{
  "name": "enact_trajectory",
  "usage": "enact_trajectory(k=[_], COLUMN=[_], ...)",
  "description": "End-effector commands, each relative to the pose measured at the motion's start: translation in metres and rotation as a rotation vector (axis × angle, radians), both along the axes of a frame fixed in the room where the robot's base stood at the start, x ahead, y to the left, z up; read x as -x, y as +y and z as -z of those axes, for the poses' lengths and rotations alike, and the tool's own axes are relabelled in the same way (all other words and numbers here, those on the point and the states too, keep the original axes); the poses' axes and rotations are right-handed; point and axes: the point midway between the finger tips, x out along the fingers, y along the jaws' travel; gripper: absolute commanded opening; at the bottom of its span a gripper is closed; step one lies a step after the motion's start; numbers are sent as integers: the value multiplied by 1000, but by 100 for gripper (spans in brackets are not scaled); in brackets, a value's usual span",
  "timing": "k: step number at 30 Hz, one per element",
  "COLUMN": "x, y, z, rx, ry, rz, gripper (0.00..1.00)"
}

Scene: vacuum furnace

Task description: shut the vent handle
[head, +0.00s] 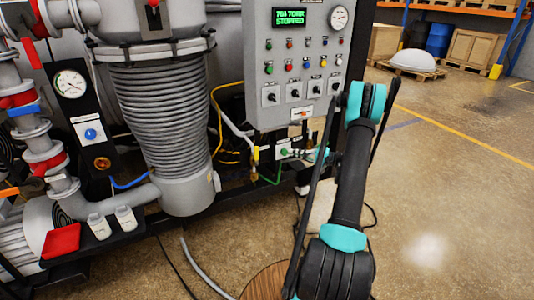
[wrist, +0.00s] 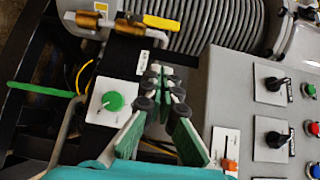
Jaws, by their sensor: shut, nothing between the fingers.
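A yellow lever, which looks like the vent handle (wrist: 160,22), sits on a brass valve (wrist: 90,20) at the top of the wrist view. It points right, roughly in line with the brass body. In the head view the yellow lever (head: 256,153) stands roughly upright above the brass fitting (head: 253,175), below and left of the control box. My gripper (wrist: 165,78) is shut and empty, below the lever in the wrist view and apart from it. In the head view my gripper (head: 321,155) is small and partly hidden by my arm, right of the lever.
A green knob (wrist: 112,101) on a white plate is left of my gripper. The grey control box (wrist: 225,90) with black switches is close on the right. The ribbed column (head: 160,115) and a yellow hose (head: 215,100) are near the lever. Open floor (head: 450,200) lies right.

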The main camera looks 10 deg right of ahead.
Motion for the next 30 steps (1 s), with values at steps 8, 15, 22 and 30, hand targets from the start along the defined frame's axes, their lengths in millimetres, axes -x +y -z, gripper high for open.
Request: enact_trajectory(k=[8, 15, 22, 30], x=[0, -2, -17, -41], y=[-2, 2, 31, 79], z=[2, 2, 2, 1], rx=[-9, -8, -8, -8], ry=[-5, -4, -4, -4], rz=[1, 0, -2, -3], gripper=[0, 0, 0, 0])
